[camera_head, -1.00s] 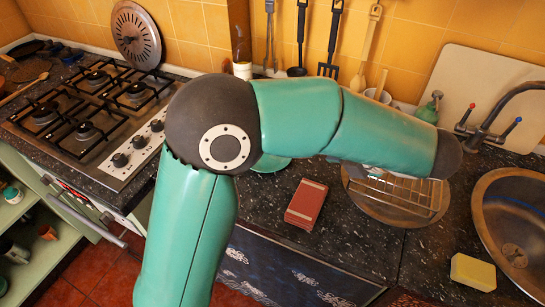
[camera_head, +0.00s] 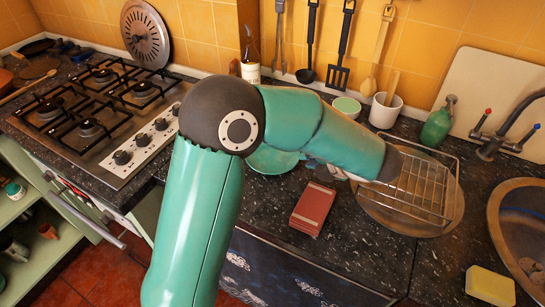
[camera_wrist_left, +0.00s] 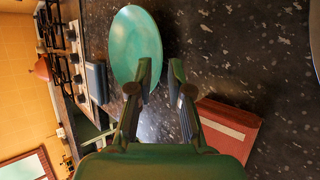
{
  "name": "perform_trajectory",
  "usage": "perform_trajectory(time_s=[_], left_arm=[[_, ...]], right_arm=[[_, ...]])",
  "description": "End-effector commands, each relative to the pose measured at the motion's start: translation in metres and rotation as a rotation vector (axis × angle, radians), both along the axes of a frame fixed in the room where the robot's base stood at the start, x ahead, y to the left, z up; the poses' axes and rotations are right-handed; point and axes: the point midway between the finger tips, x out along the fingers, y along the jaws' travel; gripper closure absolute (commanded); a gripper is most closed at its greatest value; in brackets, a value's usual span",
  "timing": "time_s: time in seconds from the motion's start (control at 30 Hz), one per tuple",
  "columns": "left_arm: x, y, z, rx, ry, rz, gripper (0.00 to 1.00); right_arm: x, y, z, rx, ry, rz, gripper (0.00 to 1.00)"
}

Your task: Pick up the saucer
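The saucer (camera_head: 272,160) is a round teal dish lying on the dark speckled counter, partly hidden behind my left forearm in the head view. In the left wrist view the saucer (camera_wrist_left: 137,40) lies ahead and a little left of my left gripper (camera_wrist_left: 161,62). The two fingers are apart with nothing clamped between them. The left finger overlaps the saucer's near right edge in that view; I cannot tell whether it touches. In the head view the left gripper is mostly hidden by the forearm. My right gripper is not in view.
A red book (camera_head: 313,208) lies close by, right of the saucer. A wire rack (camera_head: 420,188) on a round board, a green bowl (camera_head: 346,106), a white utensil cup (camera_head: 385,111) and a soap bottle (camera_head: 437,123) stand further right. The stove (camera_head: 95,110) is left, the sink (camera_head: 520,240) right.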

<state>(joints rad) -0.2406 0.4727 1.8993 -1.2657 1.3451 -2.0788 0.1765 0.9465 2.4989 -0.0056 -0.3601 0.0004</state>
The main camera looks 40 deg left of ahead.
Motion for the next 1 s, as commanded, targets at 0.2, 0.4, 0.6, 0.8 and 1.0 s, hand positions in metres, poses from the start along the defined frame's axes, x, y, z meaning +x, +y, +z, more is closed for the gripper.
perform_trajectory(time_s=[0.2,0.4,0.6,0.8,1.0], left_arm=[[0.001,0.012,-0.01,0.0,0.002,0.002,0.81],[0.005,0.034,-0.029,0.001,0.002,0.003,0.81],[0.008,0.041,-0.036,0.001,-0.001,0.001,0.81],[0.008,0.041,-0.036,0.001,-0.001,0.001,0.88],[0.008,0.041,-0.036,0.0,-0.001,0.001,1.0]], right_arm=[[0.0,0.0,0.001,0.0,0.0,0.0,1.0],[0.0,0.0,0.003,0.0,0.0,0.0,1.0],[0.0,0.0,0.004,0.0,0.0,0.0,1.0],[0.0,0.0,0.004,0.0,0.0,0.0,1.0],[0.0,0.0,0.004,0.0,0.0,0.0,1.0]])
